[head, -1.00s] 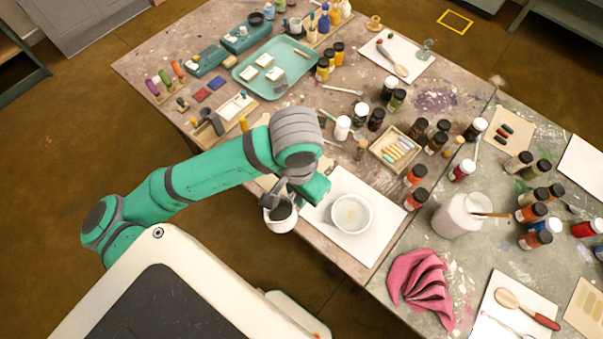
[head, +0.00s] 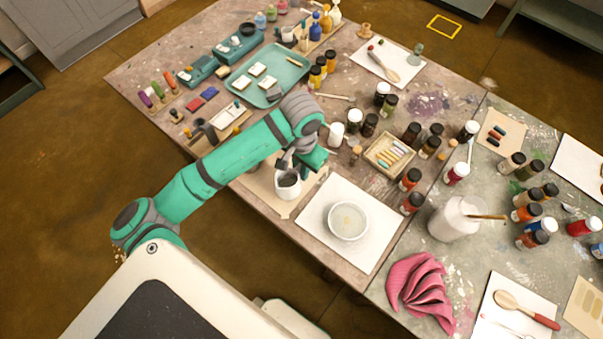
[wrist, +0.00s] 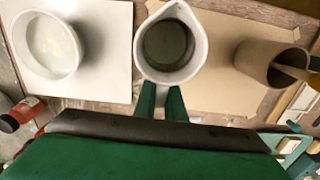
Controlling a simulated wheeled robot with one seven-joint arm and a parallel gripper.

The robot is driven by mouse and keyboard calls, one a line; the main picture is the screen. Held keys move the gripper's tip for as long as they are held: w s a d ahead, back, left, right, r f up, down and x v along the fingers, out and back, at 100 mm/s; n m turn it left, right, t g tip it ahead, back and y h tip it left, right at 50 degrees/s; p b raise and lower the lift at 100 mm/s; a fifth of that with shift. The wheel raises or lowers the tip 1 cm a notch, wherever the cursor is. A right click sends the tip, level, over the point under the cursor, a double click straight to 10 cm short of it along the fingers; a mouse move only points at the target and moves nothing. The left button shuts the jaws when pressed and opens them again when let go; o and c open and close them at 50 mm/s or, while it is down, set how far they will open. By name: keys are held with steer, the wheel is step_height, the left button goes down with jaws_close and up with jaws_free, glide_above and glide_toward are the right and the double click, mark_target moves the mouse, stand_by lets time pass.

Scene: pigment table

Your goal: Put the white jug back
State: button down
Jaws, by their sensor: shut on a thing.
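The white jug (head: 287,186) is upright at the near edge of the table, over or on a tan paper sheet (head: 262,184). My gripper (wrist: 163,92) is shut on the jug's near side in the wrist view, where the jug (wrist: 171,18) shows its spout and dark inside from above. I cannot tell whether the jug's base touches the sheet. A white bowl (head: 348,221) stands on a white sheet (head: 372,248) to the right of the jug; the bowl also shows in the wrist view (wrist: 73,45). My gripper's fingertips are mostly hidden in the head view.
A brown cup (wrist: 262,62) stands beside the jug in the wrist view. A white jar (head: 336,134), dark-capped bottles (head: 369,124) and a crayon tray (head: 372,155) stand behind it. A pink cloth (head: 420,290) lies at the front right. A teal tray (head: 290,68) is farther back.

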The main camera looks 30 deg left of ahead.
steer(key=shift+w+f, duration=0.15)
steer(key=shift+f, duration=0.1)
steer(key=shift+a+f, duration=0.1)
steer(key=shift+f, duration=1.5)
steer(key=c, duration=1.8)
jaws_free()
steer(key=shift+f, duration=0.1)
steer(key=shift+w, duration=0.1)
steer(key=shift+r, duration=0.4)
step_height(320, 180, up, 12)
steer(key=shift+f, duration=0.25)
